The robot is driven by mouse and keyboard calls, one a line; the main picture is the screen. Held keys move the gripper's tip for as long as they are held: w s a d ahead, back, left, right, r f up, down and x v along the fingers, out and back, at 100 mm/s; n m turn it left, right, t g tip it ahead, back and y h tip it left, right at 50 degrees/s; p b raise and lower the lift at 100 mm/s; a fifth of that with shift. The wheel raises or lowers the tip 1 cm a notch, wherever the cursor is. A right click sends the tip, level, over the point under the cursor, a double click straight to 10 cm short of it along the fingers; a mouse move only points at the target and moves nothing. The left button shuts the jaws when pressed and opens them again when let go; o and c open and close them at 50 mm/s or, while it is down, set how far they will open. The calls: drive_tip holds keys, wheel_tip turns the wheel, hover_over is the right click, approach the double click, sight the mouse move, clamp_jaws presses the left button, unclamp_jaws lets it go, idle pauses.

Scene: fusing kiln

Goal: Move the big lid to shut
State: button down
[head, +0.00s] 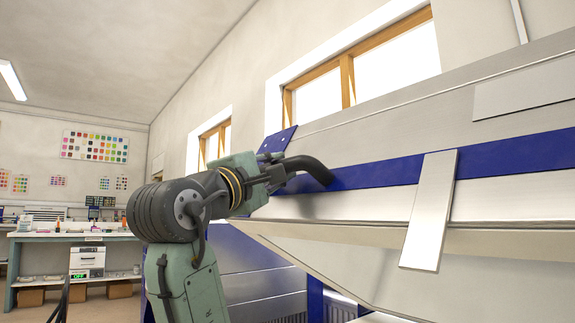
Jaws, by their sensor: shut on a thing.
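The big lid (370,212) is a large pale metal cover with a blue band along its front. It fills the right side of the head view, raised and tilted, with its underside showing and a gap beneath its front edge. A thick black curved handle (314,168) stands out from the blue band near the lid's left end. My gripper (277,174) is at the left end of this handle and is shut on it. The fingertips are small and partly hidden against the dark handle.
The kiln body (262,283), grey with blue framing, stands below the lid. A flat metal strap (430,210) hangs across the lid's front edge. A workbench (75,237) with a small device (87,262) stands at the far left.

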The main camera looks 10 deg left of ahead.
drive_tip(key=shift+s+a+f+b, duration=0.2)
drive_tip(key=shift+f+b, duration=0.05)
drive_tip(key=shift+f, duration=0.3)
drive_tip(key=shift+s+a+f+b, duration=0.15)
drive_tip(key=shift+s+f+b, duration=0.05)
drive_tip(key=shift+f, duration=0.35)
drive_tip(key=shift+s+a+f+b, duration=0.2)
drive_tip(key=shift+f+b, duration=0.05)
drive_tip(key=shift+f, duration=0.3)
drive_tip(key=c, duration=1.4)
unclamp_jaws()
drive_tip(key=shift+r, duration=0.1)
drive_tip(key=shift+s+a, duration=0.1)
drive_tip(key=v, duration=1.2)
